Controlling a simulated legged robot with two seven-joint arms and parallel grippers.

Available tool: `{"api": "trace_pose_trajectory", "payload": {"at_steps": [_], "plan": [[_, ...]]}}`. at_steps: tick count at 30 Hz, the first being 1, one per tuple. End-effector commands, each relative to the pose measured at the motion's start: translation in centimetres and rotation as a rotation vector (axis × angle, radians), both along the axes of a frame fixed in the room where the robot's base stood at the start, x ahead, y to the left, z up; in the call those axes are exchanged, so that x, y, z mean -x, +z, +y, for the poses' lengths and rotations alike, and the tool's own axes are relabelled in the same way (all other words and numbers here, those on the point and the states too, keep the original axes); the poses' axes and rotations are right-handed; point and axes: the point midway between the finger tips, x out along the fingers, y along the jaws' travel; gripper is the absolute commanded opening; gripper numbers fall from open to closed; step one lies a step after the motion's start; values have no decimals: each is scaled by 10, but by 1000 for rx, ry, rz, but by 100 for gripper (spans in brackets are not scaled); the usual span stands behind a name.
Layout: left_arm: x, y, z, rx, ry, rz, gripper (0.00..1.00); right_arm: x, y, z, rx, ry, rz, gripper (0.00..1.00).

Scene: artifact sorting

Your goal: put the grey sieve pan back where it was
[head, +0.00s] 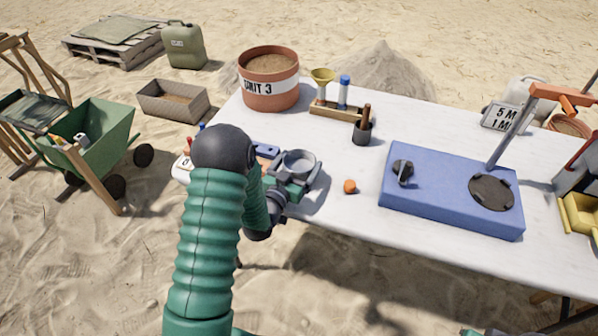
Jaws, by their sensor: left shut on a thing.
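The grey sieve pan (298,162) is a small round, shallow pan near the left end of the white table. My left gripper (291,183) is shut on it, at the pan's near side. My arm hides part of the table there, and I cannot tell whether the pan touches the tabletop. A blue box-shaped unit (440,196) lies at the table's middle right, with a dark round plate (492,192) and a dark knob-like part (402,172) on top. My right gripper is not in view.
A small orange lump (350,186) lies right of the pan. Behind are a dark cup (363,131), a wooden rack (340,110) and a terracotta bucket (270,90).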

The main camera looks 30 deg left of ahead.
Motion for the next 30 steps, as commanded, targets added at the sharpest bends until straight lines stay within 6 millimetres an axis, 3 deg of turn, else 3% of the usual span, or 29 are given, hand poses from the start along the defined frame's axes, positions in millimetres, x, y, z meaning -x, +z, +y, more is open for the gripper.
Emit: {"api": "trace_pose_trajectory", "payload": {"at_steps": [6, 15, 16, 18, 26, 30], "plan": [[-2, -36, 1, -1, 0, 2, 41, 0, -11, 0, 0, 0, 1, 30], [-2, -39, 2, 0, 1, -1, 41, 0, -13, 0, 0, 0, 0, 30], [-2, -39, 2, 0, 1, 0, 92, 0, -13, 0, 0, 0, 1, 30], [-2, -38, 2, 0, 1, 0, 100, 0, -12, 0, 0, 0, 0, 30], [-2, -34, 2, 0, 1, 0, 100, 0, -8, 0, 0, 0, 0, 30], [17, -35, 0, 0, 2, 4, 100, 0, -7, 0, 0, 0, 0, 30]]}}
